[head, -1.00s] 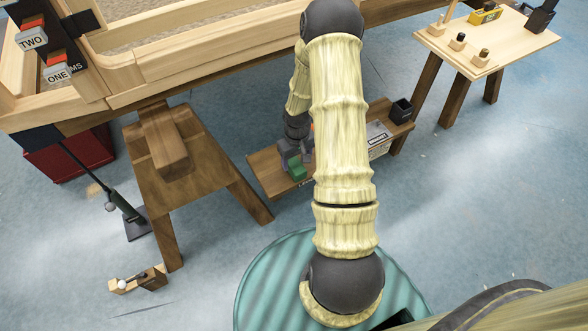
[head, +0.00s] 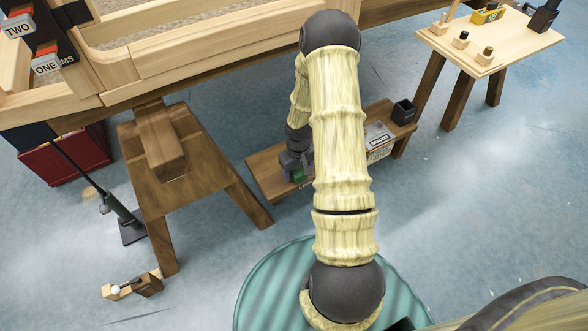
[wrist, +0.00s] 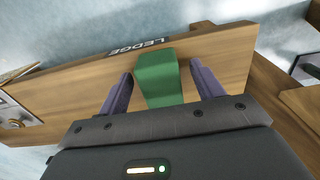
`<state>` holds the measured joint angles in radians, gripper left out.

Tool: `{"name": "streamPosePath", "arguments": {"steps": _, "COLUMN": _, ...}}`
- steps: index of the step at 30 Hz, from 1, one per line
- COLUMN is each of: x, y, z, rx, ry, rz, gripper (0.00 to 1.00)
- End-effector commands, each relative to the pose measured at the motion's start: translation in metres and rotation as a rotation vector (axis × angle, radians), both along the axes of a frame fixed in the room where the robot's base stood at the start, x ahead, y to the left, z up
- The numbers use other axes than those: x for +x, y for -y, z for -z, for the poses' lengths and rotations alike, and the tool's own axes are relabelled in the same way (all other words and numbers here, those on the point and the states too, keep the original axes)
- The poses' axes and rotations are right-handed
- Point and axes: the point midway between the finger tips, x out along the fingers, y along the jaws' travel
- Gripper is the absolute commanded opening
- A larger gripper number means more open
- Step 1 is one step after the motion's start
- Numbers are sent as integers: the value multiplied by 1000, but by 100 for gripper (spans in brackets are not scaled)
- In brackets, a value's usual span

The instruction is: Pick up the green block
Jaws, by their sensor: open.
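The green block (wrist: 158,76) stands on the wooden ledge (wrist: 221,52), close to the edge with the LEDGE label (wrist: 139,47). In the wrist view my gripper (wrist: 157,82) is open, with one purple-grey finger on each side of the block. A gap shows between the block and each finger. In the head view my gripper (head: 293,166) is low over the ledge (head: 262,175), and only a small dark green part of the block (head: 297,174) shows. My arm hides part of the ledge.
A wooden trestle (head: 185,150) stands left of the ledge, under a large wooden frame (head: 200,55). A black cup (head: 403,111) and a labelled box (head: 379,135) are at the ledge's right end. A small table (head: 490,45) stands at the upper right.

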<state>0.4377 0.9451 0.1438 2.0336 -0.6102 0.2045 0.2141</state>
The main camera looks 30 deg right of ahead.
Motion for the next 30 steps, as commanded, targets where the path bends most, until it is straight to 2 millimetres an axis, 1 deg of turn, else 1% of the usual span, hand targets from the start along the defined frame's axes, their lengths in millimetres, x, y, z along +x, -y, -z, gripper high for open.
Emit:
{"name": "streamPosePath", "arguments": {"steps": 10, "x": 0, "y": 0, "z": -1, "rx": 0, "ry": 0, "rz": 0, "gripper": 66}}
{"name": "streamPosePath", "arguments": {"steps": 11, "x": 0, "y": 0, "z": -1, "rx": 0, "ry": 0, "rz": 0, "gripper": 64}}
{"name": "streamPosePath", "arguments": {"steps": 15, "x": 0, "y": 0, "z": -1, "rx": 0, "ry": 0, "rz": 0, "gripper": 37}}
{"name": "streamPosePath", "arguments": {"steps": 17, "x": 0, "y": 0, "z": -1, "rx": 0, "ry": 0, "rz": 0, "gripper": 25}}
{"name": "streamPosePath", "arguments": {"steps": 18, "x": 0, "y": 0, "z": -1, "rx": 0, "ry": 0, "rz": 0, "gripper": 17}}
{"name": "streamPosePath", "arguments": {"steps": 20, "x": 0, "y": 0, "z": -1, "rx": 0, "ry": 1, "rz": 0, "gripper": 11}}
{"name": "streamPosePath", "arguments": {"steps": 26, "x": 0, "y": 0, "z": -2, "rx": 0, "ry": 1, "rz": 0, "gripper": 11}}
{"name": "streamPosePath", "arguments": {"steps": 30, "x": 1, "y": 0, "z": -12, "rx": 0, "ry": 2, "rz": 0, "gripper": 11}}
